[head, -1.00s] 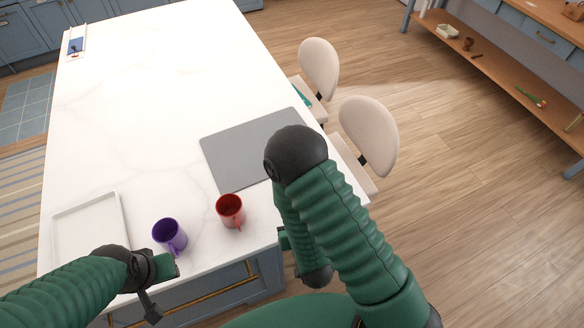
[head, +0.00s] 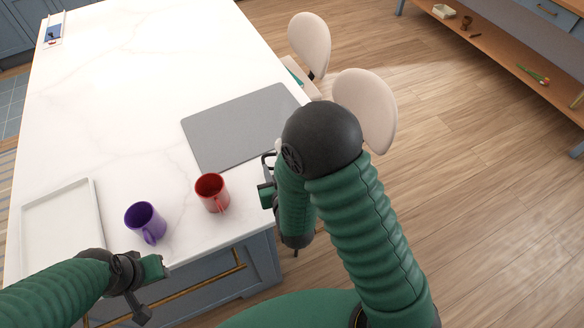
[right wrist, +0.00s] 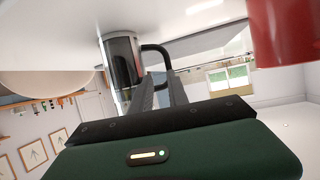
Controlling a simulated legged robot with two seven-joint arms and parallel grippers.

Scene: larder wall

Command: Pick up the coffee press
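The coffee press (right wrist: 122,60) shows in the right wrist view as a dark, shiny cylinder with a black handle, standing on the white counter, which is at the top of that tilted picture. In the head view my right arm hides most or all of it. My right gripper (right wrist: 160,78) is open, its two fingers apart and pointing at the press, with the tips close to the handle. Whether they touch it I cannot tell. In the head view this gripper (head: 268,172) is at the counter's edge, partly hidden. My left gripper (head: 150,272) is at the counter's front edge, its fingers unclear.
A red mug (head: 212,192) stands left of my right gripper and also shows in the right wrist view (right wrist: 284,32). A purple mug (head: 146,222), a white tray (head: 98,215) and a grey mat (head: 235,125) are on the counter (head: 130,110). Chairs (head: 366,108) stand along the right side.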

